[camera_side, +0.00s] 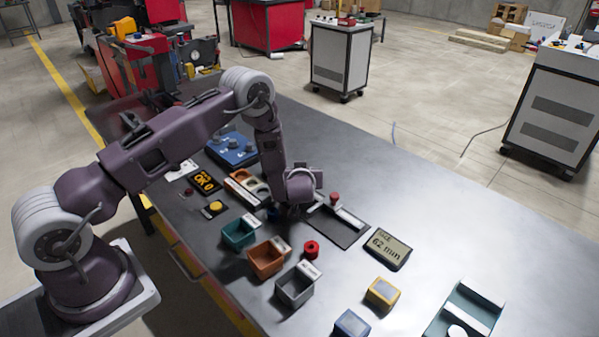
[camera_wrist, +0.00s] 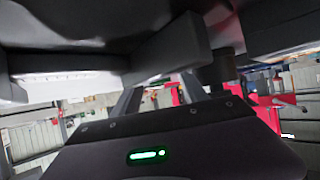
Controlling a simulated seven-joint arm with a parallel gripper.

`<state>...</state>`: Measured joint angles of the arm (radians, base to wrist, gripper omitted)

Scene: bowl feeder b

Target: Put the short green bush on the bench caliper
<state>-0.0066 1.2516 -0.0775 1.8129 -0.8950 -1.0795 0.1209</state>
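No short green bush can be made out in either view. The bench caliper seems to be the dark plate with a pale bar (camera_side: 349,233) in the side view, right of my gripper. A red piece (camera_side: 335,197) sits at its far end. My gripper (camera_side: 282,211) points down, low over the table, left of the plate and behind the bins. Its fingertips are dark and partly hidden, so whether they are open or hold anything is unclear. A small dark blue thing (camera_side: 272,214) shows beside them. The wrist view shows mostly dark gripper body and the blurred room.
Teal (camera_side: 239,246), orange (camera_side: 268,267) and grey (camera_side: 296,297) bins stand in front. A red ring-like bush (camera_side: 312,250) lies beside them. A display reading 62 mm (camera_side: 388,249) is right of the plate. Yellow (camera_side: 382,292) and blue (camera_side: 352,324) boxes stand nearer.

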